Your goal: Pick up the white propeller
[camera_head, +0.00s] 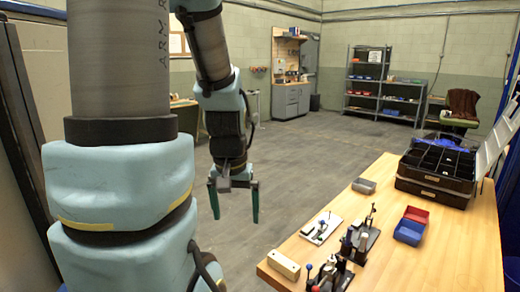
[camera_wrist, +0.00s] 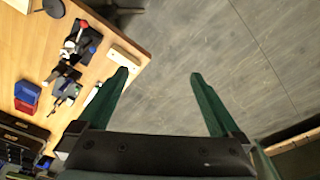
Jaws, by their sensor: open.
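I cannot make out a white propeller for certain in either view. A white plate (camera_head: 315,231) with a small dark fixture lies on the wooden table (camera_head: 425,265); part of a white piece (camera_wrist: 93,96) shows beside my left finger in the wrist view. My gripper (camera_head: 235,217) hangs fingers down over the grey floor, left of the table and apart from it. Its two green fingers are spread wide with nothing between them, as the wrist view of my gripper (camera_wrist: 158,74) also shows.
Dark clamp fixtures (camera_head: 360,240) stand on the table near a beige block (camera_head: 284,264). A blue bin (camera_head: 409,232), a red bin (camera_head: 416,215), a grey block (camera_head: 364,186) and a black compartment organizer (camera_head: 437,170) stand farther right and back. The floor left of the table is clear.

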